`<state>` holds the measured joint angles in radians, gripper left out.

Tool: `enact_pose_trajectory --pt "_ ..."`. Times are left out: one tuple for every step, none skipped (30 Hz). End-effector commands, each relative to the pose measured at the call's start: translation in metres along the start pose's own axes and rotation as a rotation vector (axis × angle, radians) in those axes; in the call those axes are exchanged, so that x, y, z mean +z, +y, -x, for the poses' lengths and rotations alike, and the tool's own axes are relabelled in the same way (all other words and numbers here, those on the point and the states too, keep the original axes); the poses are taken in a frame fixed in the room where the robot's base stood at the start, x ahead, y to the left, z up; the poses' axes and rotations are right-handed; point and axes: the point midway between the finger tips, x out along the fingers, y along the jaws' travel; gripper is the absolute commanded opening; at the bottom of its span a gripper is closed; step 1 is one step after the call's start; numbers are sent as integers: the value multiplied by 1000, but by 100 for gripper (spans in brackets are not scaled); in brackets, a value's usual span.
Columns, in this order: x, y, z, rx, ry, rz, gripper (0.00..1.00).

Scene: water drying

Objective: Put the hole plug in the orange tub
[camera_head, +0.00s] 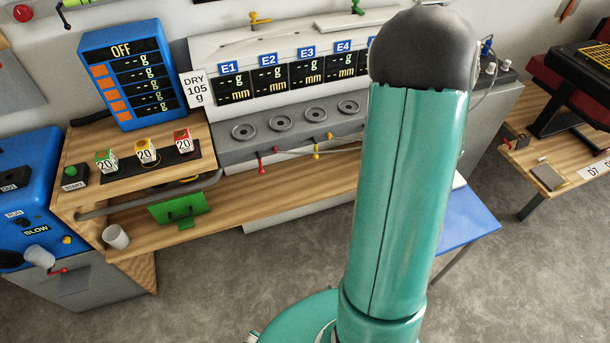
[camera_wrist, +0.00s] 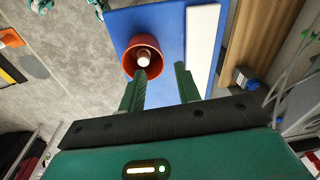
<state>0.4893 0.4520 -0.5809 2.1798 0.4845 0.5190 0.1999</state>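The orange tub (camera_wrist: 131,59) stands on a blue surface in the wrist view, open side facing the camera. A small pale, pinkish-white piece (camera_wrist: 144,60), which looks like the hole plug, shows within the tub's mouth; it appears to lie inside. My gripper (camera_wrist: 161,70) is open, its two green fingers apart with nothing visible between them. The left fingertip overlaps the tub's near rim in the picture; I cannot tell whether it touches. The right finger is to the right of the tub. In the head view, tub, plug and gripper are not visible.
A white slab (camera_wrist: 203,45) lies beside the tub on the blue table (camera_wrist: 170,20), which also shows in the head view (camera_head: 470,222). A wooden bench (camera_head: 290,205) with machines runs along the wall. A white cup (camera_head: 116,237) and green stand (camera_head: 180,208) are on it.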

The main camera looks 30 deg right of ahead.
Motion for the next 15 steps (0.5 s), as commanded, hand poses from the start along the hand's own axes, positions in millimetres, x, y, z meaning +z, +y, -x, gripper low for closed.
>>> enact_pose_trajectory --pt "17 -21 18 -42 -11 65 33" --pt "28 -32 28 -65 -19 108 33" --pt "45 -46 42 -94 -29 171 33" --pt "58 -56 54 -117 -36 220 33" --pt "71 -65 65 -138 -42 268 33" --pt "88 -76 80 -165 -48 333 33" --pt "102 -82 92 -183 -52 383 33" --pt "115 -88 103 -202 -54 433 33" --pt "133 -95 118 -225 -56 500 33" --pt "146 -98 129 -242 -56 550 33" --pt "159 -102 140 -258 -53 601 33" --pt "177 -104 155 -279 -50 670 33" --pt "189 -105 166 -293 -45 721 33" --pt "202 -105 176 -307 -39 771 33" --pt "219 -104 190 -325 -30 839 33"
